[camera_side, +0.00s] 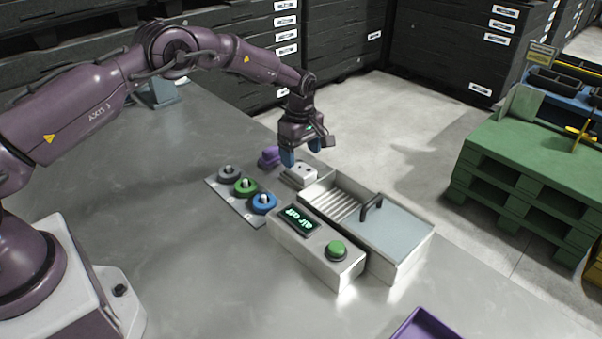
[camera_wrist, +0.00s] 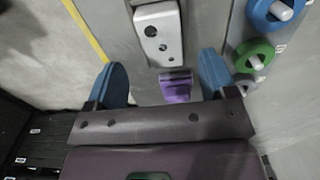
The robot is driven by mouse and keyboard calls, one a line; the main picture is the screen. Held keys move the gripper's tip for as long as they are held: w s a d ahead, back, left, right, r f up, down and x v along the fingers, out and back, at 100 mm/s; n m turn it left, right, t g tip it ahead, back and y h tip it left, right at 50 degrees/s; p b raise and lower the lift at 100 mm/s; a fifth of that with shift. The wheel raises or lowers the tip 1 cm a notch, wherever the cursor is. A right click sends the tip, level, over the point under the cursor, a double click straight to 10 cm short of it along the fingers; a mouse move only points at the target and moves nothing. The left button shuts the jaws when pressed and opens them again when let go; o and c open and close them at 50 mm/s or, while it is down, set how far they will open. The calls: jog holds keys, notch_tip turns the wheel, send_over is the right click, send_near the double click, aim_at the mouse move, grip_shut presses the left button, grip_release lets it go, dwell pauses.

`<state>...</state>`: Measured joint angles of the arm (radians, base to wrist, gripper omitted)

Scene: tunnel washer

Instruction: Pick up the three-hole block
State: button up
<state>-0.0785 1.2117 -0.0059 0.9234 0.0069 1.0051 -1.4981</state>
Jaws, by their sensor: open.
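The white block with dark round holes (camera_side: 299,176) lies on the grey table beside the metal washer unit. In the wrist view the block (camera_wrist: 158,20) shows at the top, beyond the fingertips; two or three holes of different sizes show on its face. My gripper (camera_side: 302,154) is above the table near the block, with its blue fingers pointing down. In the wrist view my gripper (camera_wrist: 164,77) is open, with nothing held between its fingers. A purple block (camera_wrist: 176,86) shows between the fingers in that view. The purple block (camera_side: 268,157) sits just left of my gripper in the side view.
The washer unit (camera_side: 391,260) has a ribbed bay, a handled cover (camera_side: 372,204) and a control box (camera_side: 306,251) with a green button. Grey, green and blue ring pieces stand on pegs on a plate (camera_side: 240,207) to the left. A purple tray (camera_side: 420,325) is at the front.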

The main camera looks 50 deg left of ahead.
aim_at(301, 168)
notch_tip(301, 168, down, 4)
jog(key=shift+s+d+f, duration=0.1)
jog(key=shift+f, duration=0.05)
jog(key=c, duration=1.2)
